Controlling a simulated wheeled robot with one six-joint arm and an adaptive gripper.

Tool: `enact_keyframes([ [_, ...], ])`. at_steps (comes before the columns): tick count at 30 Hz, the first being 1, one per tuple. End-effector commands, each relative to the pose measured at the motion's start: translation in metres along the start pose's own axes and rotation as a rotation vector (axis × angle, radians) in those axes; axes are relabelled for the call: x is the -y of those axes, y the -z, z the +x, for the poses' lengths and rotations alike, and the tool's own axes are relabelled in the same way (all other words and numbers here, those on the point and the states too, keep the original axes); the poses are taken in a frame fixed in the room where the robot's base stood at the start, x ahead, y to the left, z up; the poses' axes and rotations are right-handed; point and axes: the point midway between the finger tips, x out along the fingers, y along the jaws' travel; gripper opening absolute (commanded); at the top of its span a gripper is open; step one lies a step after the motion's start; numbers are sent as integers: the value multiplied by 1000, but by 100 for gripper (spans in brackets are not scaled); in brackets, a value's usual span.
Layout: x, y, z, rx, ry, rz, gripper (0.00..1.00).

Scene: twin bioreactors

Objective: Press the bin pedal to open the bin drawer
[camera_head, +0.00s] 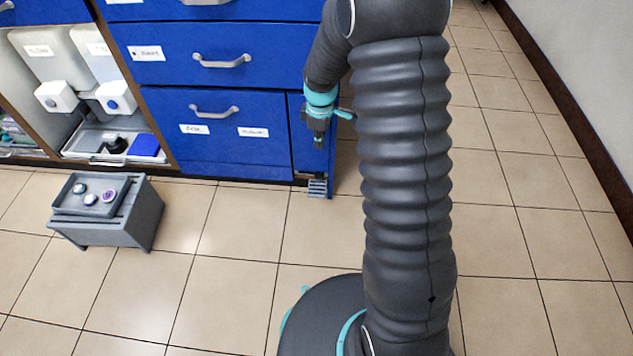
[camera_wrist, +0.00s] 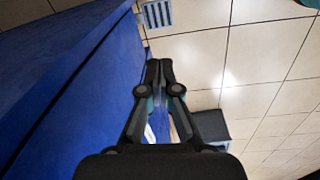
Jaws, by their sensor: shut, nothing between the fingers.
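The grey ridged bin pedal (camera_head: 317,188) sticks out near the floor at the right end of the blue cabinet. It also shows at the top of the wrist view (camera_wrist: 157,14). A narrow blue front (camera_head: 300,155), which looks like the bin drawer, stands above the pedal and appears closed; my gripper and arm hide part of it. My gripper (camera_head: 319,143) points down in front of this narrow front, above the pedal and apart from it. In the wrist view its fingertips (camera_wrist: 159,66) are together and hold nothing.
Wide blue drawers with grey handles (camera_head: 213,110) are closed to the left. A low grey stool (camera_head: 150,210) with a tray (camera_head: 63,207) of small round items stands on the floor at left. The tiled floor (camera_head: 240,225) before the pedal is clear.

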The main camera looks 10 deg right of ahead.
Motion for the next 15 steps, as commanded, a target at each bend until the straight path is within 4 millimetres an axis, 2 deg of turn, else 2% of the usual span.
enact_keyframes([
  [1, -3, 2, 24, 9, 18, -33, 0],
  [3, -6, 3, 46, 16, 34, -79, 0],
  [6, -9, 5, 67, 21, 47, -123, 0],
  [10, -11, 6, 81, 23, 56, -153, 0],
  [15, -11, 6, 84, 24, 58, -162, 0],
])
